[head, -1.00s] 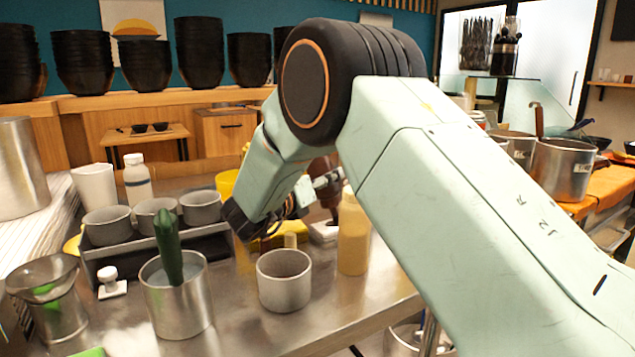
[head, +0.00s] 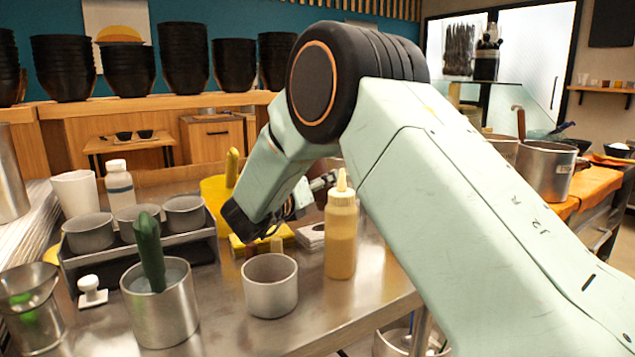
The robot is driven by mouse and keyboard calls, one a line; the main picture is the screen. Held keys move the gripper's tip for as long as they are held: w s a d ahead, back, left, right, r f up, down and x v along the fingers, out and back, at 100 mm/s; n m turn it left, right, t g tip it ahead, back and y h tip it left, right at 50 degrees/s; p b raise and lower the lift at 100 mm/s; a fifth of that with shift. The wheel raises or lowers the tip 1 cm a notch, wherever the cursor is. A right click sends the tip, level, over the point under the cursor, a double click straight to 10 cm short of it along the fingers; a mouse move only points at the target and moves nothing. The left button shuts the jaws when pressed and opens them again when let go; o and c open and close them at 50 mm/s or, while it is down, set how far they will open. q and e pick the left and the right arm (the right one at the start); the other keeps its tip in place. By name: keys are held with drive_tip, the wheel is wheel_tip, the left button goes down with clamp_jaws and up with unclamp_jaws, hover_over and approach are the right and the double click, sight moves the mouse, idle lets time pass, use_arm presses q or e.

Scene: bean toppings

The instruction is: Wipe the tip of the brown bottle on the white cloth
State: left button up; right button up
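My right arm comes in from the right and bends down over the counter. Part of my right gripper (head: 322,185) shows behind the forearm, near the tip of the yellow sauce bottle (head: 341,240). Its fingertips are mostly hidden, so I cannot tell whether it is open or shut. The white cloth (head: 312,236) lies folded flat on the counter, left of the yellow bottle and partly behind my arm. I cannot make out the brown bottle; my arm may cover it. My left gripper is not in view.
A grey cup (head: 270,288) stands in front of the cloth. A metal pot (head: 160,315) with a green-handled tool and a rack (head: 75,268) of small cups stand at left. A yellow container (head: 212,192) is behind my wrist. The counter's front right edge is clear.

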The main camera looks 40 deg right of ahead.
drive_tip(key=shift+r+p, duration=0.85)
drive_tip(key=shift+r, duration=2.2)
